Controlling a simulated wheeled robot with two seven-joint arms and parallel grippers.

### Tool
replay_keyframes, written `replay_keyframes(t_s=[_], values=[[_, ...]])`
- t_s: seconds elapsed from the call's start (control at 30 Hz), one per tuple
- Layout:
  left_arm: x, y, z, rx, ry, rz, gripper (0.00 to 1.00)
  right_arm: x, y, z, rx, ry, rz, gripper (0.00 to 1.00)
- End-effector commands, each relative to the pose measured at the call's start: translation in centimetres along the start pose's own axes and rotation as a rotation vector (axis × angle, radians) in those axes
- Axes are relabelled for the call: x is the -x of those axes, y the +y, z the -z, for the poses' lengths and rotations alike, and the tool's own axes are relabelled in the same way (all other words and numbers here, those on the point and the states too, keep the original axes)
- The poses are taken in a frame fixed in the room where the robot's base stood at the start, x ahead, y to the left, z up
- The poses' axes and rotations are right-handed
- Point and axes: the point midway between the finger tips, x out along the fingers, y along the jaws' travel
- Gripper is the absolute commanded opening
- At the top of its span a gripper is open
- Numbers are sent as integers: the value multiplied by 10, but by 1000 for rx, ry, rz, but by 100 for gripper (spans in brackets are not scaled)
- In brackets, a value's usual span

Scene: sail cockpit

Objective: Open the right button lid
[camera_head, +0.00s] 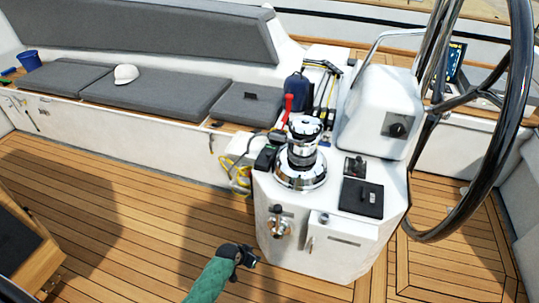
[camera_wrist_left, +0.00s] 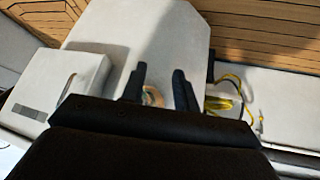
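A white console (camera_head: 320,240) stands right of centre in the head view. On its top is a small dark panel (camera_head: 355,167), too small for me to make out separate buttons or lids. A black square cover (camera_head: 361,198) lies flat just in front of it. My left gripper (camera_head: 250,257) is low in front of the console's left side, below its top and apart from the panel. In the left wrist view its two fingers (camera_wrist_left: 158,88) are spread with nothing held. A coppery round fitting (camera_wrist_left: 152,96) shows between them. My right gripper is out of view.
A chrome winch (camera_head: 302,155) stands on the console beside the panel. A large steering wheel (camera_head: 515,120) rises at the right. Yellow rope (camera_head: 240,172) hangs at the console's left. Grey bench cushions (camera_head: 155,95) line the back.

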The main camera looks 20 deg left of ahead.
Motion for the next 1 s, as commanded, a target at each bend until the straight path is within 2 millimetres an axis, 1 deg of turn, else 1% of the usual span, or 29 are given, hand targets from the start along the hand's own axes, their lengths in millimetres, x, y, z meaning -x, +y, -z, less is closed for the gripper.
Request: replay_keyframes(t_s=[0.03,0.07,0.1,0.2,0.27,0.3,0.4,0.53,0.7,0.8,0.9,1.0], values=[[13,-15,48,-22,62,-7,30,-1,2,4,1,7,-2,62],[20,-21,71,-33,94,-13,30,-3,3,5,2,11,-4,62],[29,-28,99,-50,134,-22,30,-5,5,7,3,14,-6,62],[53,-44,161,-88,226,-38,30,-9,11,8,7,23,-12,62],[66,-51,192,-109,272,-44,30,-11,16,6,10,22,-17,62],[74,-56,211,-121,301,-49,30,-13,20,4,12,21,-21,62],[87,-69,248,-141,364,-52,30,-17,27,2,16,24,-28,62],[90,-92,285,-144,434,-44,30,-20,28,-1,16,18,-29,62],[92,-124,329,-137,519,-24,30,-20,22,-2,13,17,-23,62],[94,-137,346,-133,554,-13,30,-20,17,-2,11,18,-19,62],[95,-143,355,-130,572,-8,30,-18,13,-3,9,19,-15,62],[91,-145,361,-128,576,-7,30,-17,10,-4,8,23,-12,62]])
